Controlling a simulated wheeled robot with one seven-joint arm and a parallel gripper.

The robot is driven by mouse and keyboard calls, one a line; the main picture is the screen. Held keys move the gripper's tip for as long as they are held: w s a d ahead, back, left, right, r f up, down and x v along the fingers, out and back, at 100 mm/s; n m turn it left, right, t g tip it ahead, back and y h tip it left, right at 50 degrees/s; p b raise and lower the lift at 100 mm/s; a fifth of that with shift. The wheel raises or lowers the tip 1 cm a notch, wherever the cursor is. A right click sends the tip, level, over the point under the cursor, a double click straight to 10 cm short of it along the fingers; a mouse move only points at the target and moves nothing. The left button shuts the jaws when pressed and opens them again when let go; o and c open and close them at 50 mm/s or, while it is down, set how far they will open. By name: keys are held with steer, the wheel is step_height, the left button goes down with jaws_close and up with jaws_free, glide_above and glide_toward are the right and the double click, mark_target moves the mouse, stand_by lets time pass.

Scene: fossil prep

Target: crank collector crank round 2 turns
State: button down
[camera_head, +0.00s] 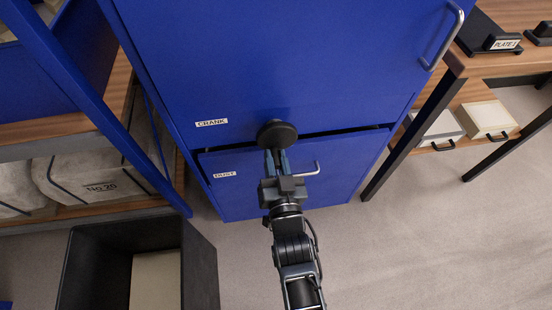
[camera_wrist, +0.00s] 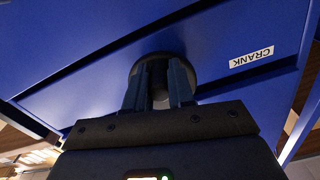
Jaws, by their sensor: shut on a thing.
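The collector crank is a dark round disc (camera_head: 277,134) on the blue cabinet front, beside the white CRANK label (camera_head: 211,123). In the wrist view the disc (camera_wrist: 163,66) shows behind the fingers and the CRANK label (camera_wrist: 251,57) appears upside down to its right. My gripper (camera_head: 277,158) reaches up to the disc from below. In the wrist view my gripper (camera_wrist: 160,85) has both fingers closed around a part of the crank in front of the disc. The fingers hide most of the gripped part.
The blue cabinet (camera_head: 270,60) has a DUST drawer (camera_head: 260,172) below the crank, with a metal handle (camera_head: 306,171) close to my gripper. A black bin (camera_head: 205,265) stands at lower left. A wooden shelf (camera_head: 75,125) is left, a table (camera_head: 480,70) right. The floor at lower right is clear.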

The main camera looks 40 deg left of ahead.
steer(key=shift+f, duration=0.1)
steer(key=c, duration=1)
jaws_free()
steer(key=shift+o, duration=0.2)
steer(key=p+v, duration=0.3)
steer(key=v, duration=0.5)
